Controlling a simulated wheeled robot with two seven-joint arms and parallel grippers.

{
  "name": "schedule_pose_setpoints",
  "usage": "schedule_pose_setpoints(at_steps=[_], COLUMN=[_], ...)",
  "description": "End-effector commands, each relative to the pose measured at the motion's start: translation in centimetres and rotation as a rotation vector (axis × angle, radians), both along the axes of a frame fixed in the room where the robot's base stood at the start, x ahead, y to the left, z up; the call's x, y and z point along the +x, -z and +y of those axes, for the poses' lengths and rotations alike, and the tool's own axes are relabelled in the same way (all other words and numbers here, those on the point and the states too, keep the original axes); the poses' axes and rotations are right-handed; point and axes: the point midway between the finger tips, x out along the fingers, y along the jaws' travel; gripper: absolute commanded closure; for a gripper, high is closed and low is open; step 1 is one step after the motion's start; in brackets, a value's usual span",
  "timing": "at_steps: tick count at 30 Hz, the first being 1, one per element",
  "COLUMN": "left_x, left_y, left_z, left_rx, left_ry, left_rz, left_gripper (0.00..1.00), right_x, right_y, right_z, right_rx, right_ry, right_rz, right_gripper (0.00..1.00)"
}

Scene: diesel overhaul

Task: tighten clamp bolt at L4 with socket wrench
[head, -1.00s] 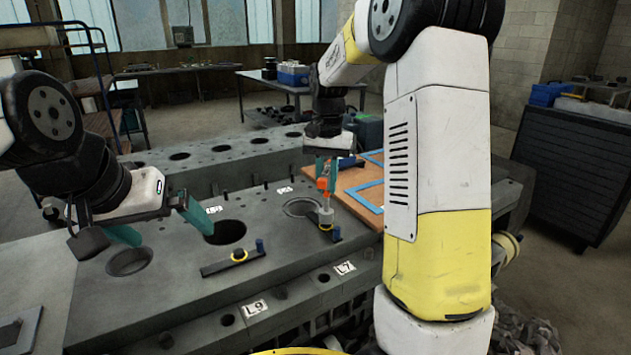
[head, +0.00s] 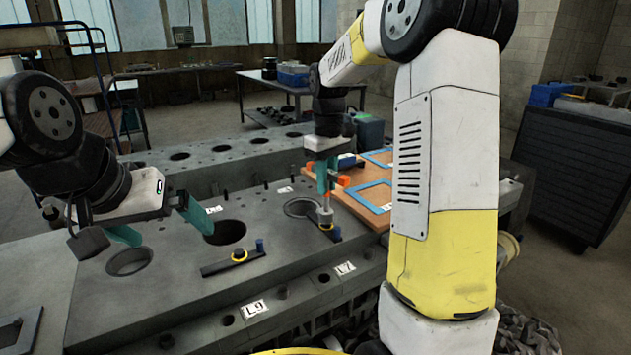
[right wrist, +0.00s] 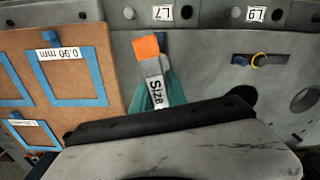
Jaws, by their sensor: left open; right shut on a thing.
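My right gripper (head: 325,178) is shut on the socket wrench, whose orange ends stick out beside the teal fingers. The wrench's grey shaft (head: 327,212) points down at a clamp with a yellow ring and blue pin (head: 337,234). The shaft's lower end appears to meet the clamp bolt, but full seating cannot be told. In the right wrist view the wrench (right wrist: 153,78) shows an orange end and a "Size" label. My left gripper (head: 155,221) is open and empty above the block at the left. No L4 label is readable.
Another clamp bar (head: 233,262) with a yellow ring lies near the L9 plate (head: 255,308). The L7 plate (head: 345,268) is on the block's front edge. A wooden board (head: 350,199) with blue frames lies behind the wrench. Large round bores open in the block.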

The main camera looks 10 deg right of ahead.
Motion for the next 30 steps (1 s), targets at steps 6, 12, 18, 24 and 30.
schedule_pose_setpoints(at_steps=[6, 12, 18, 24, 30], left_x=[0.00, 0.00, 0.00, 0.00, 0.00], left_y=[0.00, 0.00, 0.00, 0.00, 0.00], left_z=[0.00, 0.00, 0.00, 0.00, 0.00], left_rx=[0.000, 0.000, 0.000, 0.000, 0.000], left_ry=[0.000, 0.000, 0.000, 0.000, 0.000], left_rz=[0.000, 0.000, 0.000, 0.000, 0.000], left_gripper=[0.00, 0.00, 0.00, 0.00, 0.00], right_x=[0.03, 0.04, 0.04, 0.05, 0.05], right_y=[-0.04, -0.04, -0.04, -0.04, -0.04], right_z=[-0.04, -0.01, 0.00, 0.03, 0.05], right_rx=[0.000, 0.000, -0.001, 0.000, 0.000], right_ry=[-0.210, -0.406, -0.602, -0.797, -0.992], right_rz=[-0.001, -0.001, -0.002, -0.001, -0.001], right_gripper=[1.00, 1.00, 1.00, 1.00, 1.00])
